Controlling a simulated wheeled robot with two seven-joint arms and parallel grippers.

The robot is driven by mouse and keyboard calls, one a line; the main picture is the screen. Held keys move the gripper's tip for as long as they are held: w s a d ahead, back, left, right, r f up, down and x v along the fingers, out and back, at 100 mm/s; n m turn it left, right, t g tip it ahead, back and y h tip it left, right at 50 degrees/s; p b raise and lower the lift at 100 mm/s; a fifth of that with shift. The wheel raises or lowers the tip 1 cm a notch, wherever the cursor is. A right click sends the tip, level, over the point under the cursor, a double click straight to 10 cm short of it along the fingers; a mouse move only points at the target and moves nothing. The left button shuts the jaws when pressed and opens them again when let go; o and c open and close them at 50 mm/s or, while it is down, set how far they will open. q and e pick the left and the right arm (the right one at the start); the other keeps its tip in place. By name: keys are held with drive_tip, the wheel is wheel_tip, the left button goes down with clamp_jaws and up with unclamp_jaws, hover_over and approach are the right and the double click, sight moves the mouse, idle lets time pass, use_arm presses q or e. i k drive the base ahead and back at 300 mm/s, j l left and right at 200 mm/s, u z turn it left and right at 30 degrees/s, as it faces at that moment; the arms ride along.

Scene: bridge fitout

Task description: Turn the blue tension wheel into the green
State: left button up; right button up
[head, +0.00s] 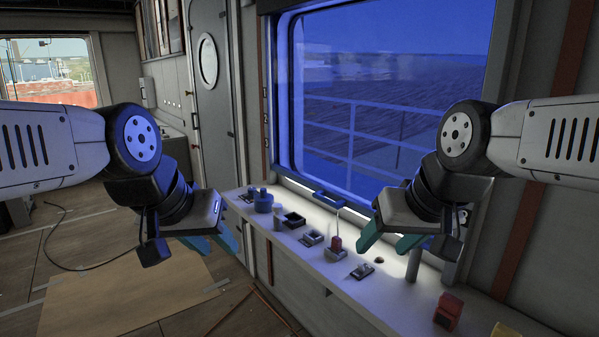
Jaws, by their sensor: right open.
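A blue round knob-like piece (263,201), which looks like the tension wheel, stands on the ledge under the window. I cannot make out a green mark on or around it. My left gripper (214,243), with teal fingers, hangs left of the ledge, apart from the wheel and lower in the picture. Its fingers overlap in view, so its opening is unclear, and I see nothing held. My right gripper (389,243) is open and empty, in front of the ledge's right half, well right of the wheel.
The ledge (302,267) also bears a blue handle (328,199), a dark open box (294,220), a red-topped piece (336,244), a small metal fitting (361,270), grey cylinders (413,264) and a red block (448,311). A window (400,95) rises behind. Floor at left is mostly clear.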

sight(252, 191)
drive_tip(key=i+j, duration=0.35)
drive_tip(key=i+j+u, duration=0.1)
drive_tip(key=i+j, duration=0.25)
drive_tip(key=i, duration=0.2)
drive_tip(key=i+j, duration=0.3)
drive_tip(key=i, duration=0.15)
drive_tip(key=i+j, duration=0.3)
drive_tip(key=i, duration=0.15)
drive_tip(key=u, duration=0.05)
